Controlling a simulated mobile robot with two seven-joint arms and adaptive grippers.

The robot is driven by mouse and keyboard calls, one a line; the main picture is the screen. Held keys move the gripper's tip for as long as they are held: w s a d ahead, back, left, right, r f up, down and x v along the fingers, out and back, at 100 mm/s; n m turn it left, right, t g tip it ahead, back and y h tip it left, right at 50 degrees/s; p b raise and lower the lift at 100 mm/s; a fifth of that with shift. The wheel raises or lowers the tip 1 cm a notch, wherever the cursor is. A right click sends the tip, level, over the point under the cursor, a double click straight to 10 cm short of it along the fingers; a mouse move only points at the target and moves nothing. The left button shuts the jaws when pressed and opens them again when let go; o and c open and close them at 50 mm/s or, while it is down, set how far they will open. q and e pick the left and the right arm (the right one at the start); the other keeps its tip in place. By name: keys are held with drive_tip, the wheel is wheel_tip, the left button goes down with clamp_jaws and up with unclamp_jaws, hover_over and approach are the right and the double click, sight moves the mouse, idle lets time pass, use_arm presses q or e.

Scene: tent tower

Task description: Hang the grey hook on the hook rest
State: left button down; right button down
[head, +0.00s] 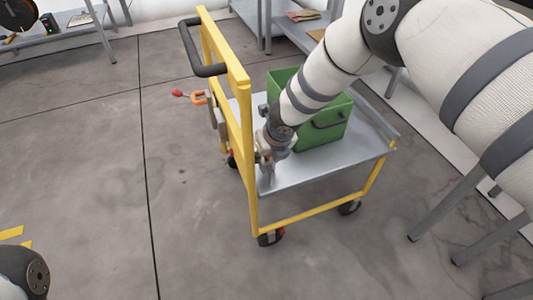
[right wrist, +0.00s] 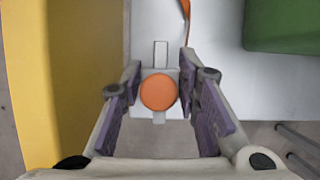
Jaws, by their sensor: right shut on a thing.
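My right gripper (head: 268,160) is beside the yellow upright frame of the cart, above the near left part of its grey shelf. In the right wrist view, its purple-padded fingers (right wrist: 160,85) are closed around a grey piece with a round orange face, which I take to be the grey hook (right wrist: 160,60). Its hook shape cannot be made out. An orange U-shaped part (head: 200,97) with a red knob (head: 177,93) sticks out from the cart's left side. I cannot tell which part is the hook rest. My left gripper is out of view.
The yellow-framed cart (head: 243,130) stands on wheels with a dark push handle. A green box (head: 325,128) sits on its shelf (head: 310,168), right of my gripper. Metal tables stand at the back and right.

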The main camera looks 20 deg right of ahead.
drive_tip(key=shift+f, duration=0.1)
drive_tip(key=c, duration=1.1)
unclamp_jaws()
drive_tip(key=v, duration=1.2)
